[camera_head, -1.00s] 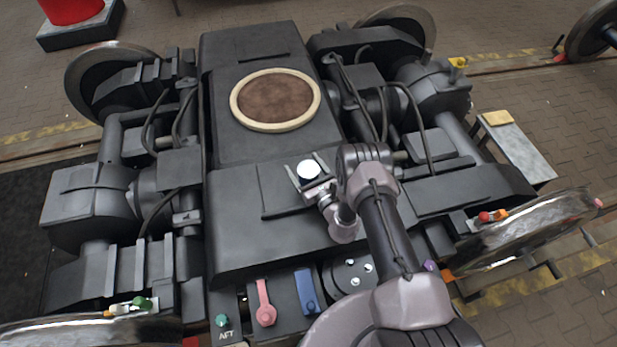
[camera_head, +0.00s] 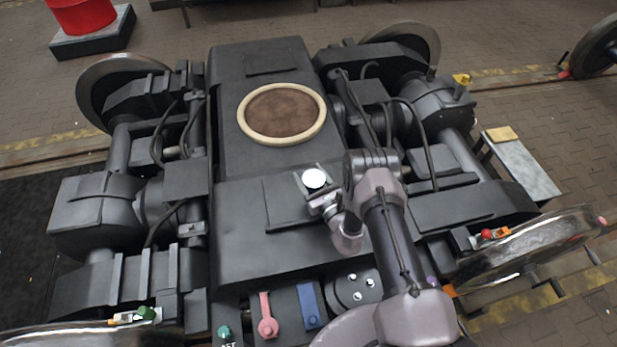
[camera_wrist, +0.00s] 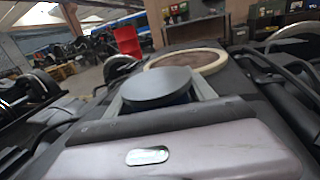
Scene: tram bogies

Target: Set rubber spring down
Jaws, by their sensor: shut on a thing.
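The rubber spring appears as a short round piece with a pale disc top (camera_head: 314,178) in the head view. In the wrist view its flat top (camera_wrist: 157,87) looks dark grey, with a bluish side just showing below the rim. My gripper (camera_head: 316,186) is shut on it, one finger on each side. The spring is upright, over the near dark deck of the bogie (camera_head: 250,240), in front of the round cream-rimmed brown pad (camera_head: 282,113). Its underside is hidden, so I cannot tell whether it touches the deck.
Pink (camera_head: 265,315) and blue (camera_head: 308,303) levers stand at the bogie's near edge. Hoses and axle housings flank the deck. A small bench (camera_head: 520,165) stands at the right. A red drum (camera_head: 82,14) is at the far left. The deck left of my gripper is clear.

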